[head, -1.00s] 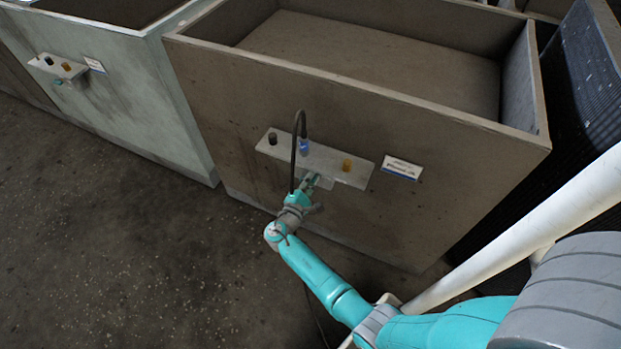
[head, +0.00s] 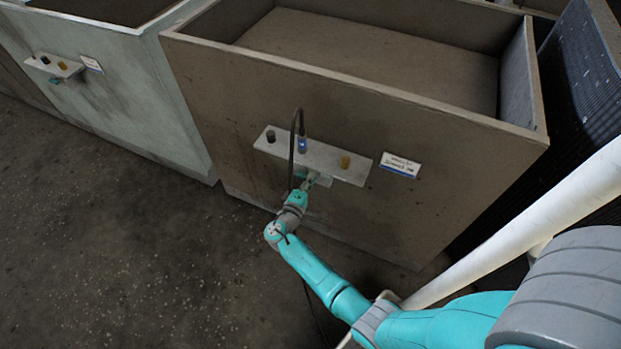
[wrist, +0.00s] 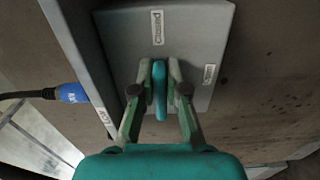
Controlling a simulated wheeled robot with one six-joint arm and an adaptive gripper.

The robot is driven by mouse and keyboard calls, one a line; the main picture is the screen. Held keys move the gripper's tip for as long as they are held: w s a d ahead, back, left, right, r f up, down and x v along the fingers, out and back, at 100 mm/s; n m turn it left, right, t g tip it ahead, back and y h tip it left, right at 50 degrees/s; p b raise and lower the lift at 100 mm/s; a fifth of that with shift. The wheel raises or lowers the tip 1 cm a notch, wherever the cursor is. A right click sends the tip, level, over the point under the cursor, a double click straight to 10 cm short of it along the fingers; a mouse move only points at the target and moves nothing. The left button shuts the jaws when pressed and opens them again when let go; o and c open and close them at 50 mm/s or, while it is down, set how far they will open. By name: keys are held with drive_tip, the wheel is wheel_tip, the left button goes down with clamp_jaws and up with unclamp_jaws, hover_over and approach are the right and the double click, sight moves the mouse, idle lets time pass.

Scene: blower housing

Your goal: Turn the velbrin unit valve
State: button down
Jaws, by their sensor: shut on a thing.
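The valve handle (wrist: 160,88) is a teal lever on a grey plate (wrist: 196,28) in the wrist view. It lies between the two fingers of my gripper (wrist: 160,72), which is shut on it. The lever points toward the upper of two small white labels (wrist: 157,27); the other label (wrist: 209,74) is to the right. Their lettering is too small to read surely. In the head view my gripper (head: 312,181) is at the front of the brown housing (head: 230,100), just below its shelf (head: 325,163), and hides the lever there.
A blue connector (head: 302,146) with a dark cable stands on the shelf, between a black knob (head: 270,136) and a yellow knob (head: 345,162). A white label (head: 400,166) is to the right. A pale green housing (head: 150,90) with a similar shelf stands left. The floor in front is clear.

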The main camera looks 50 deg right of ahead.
idle(0.4)
drive_tip(key=c, duration=1.2)
unclamp_jaws()
drive_tip(key=v, duration=1.2)
